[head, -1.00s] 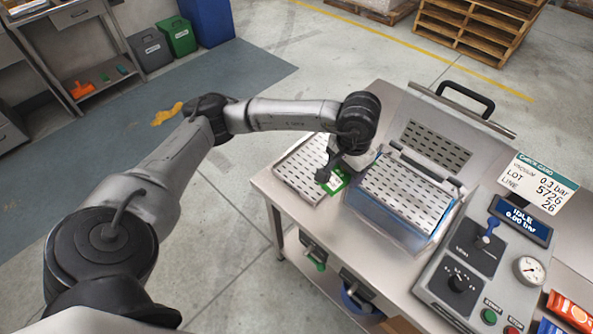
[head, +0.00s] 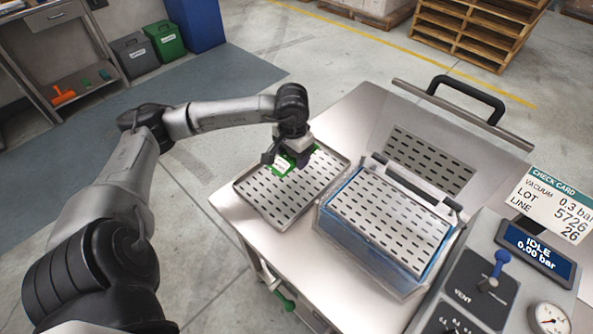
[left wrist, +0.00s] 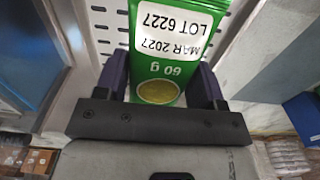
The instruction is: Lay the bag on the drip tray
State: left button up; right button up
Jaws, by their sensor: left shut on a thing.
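A green bag (head: 292,161) with a white label is held in my left gripper (head: 283,155). The bag is over the far part of the slotted metal drip tray (head: 283,207), on the left of the bench. I cannot tell whether the bag touches the tray. In the left wrist view the jaws (left wrist: 160,80) are shut on the bag (left wrist: 172,45), whose label reads "MAR 2027, LOT 6227". Slots of the tray (left wrist: 103,28) show beside it. My right gripper is not in view.
A water tank (head: 365,250) with a slotted plate (head: 390,216) stands right of the tray. Behind it is a raised lid with a black handle (head: 466,98). A control panel (head: 475,290) with a blue lever and a check card (head: 550,203) are at the right.

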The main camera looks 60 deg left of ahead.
aim_at(293, 176)
pick_arm(q)
jog(key=f, duration=0.3)
jog(key=shift+s+d, duration=0.1)
jog(key=shift+s, duration=0.1)
jog(key=shift+w+f, duration=0.1)
jog(key=shift+f, duration=0.25)
jog(key=shift+f+b, duration=0.45)
jog(key=shift+f, duration=1.1)
jog(key=shift+f, duration=0.15)
jog(key=o, duration=0.9)
